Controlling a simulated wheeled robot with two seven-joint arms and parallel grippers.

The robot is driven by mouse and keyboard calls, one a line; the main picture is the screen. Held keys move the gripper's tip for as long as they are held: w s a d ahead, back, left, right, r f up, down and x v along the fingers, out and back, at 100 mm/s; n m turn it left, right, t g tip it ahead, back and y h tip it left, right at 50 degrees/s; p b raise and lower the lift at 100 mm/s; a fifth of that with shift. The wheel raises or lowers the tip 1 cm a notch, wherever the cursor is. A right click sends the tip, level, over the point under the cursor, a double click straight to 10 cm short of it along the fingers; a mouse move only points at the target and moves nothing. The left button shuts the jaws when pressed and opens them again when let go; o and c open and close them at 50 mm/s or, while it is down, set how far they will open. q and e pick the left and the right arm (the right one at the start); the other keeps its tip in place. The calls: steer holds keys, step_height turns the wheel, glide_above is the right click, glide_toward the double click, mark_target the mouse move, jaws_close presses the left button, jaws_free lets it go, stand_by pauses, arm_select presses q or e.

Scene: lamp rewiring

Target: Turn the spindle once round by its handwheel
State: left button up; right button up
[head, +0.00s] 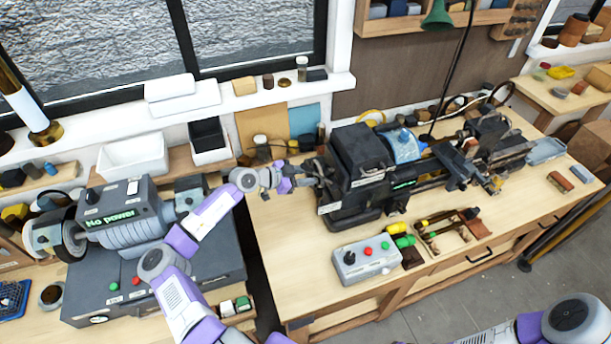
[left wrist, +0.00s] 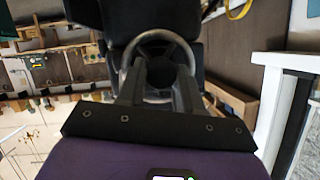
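The handwheel (left wrist: 157,38) is a grey metal ring on the left end of the dark lathe headstock (head: 360,160); in the head view it is small and partly hidden by my gripper. My left gripper (head: 303,178) is at that end of the lathe. In the left wrist view, its two dark fingers (left wrist: 160,72) stand apart and overlap the lower part of the ring, with a dark centre between them. I cannot tell whether they touch the rim. The spindle itself is hidden inside the headstock. My right gripper is out of view; only part of that arm shows at bottom right.
A grey control box (head: 366,260) with buttons stands in front of the lathe. A motor unit reading "No power" (head: 115,215) is on the left bench. A white bin (head: 133,157) stands behind it. A dark gap separates the benches below my left arm.

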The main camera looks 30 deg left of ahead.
arm_select(q)
steer(key=c, duration=0.5)
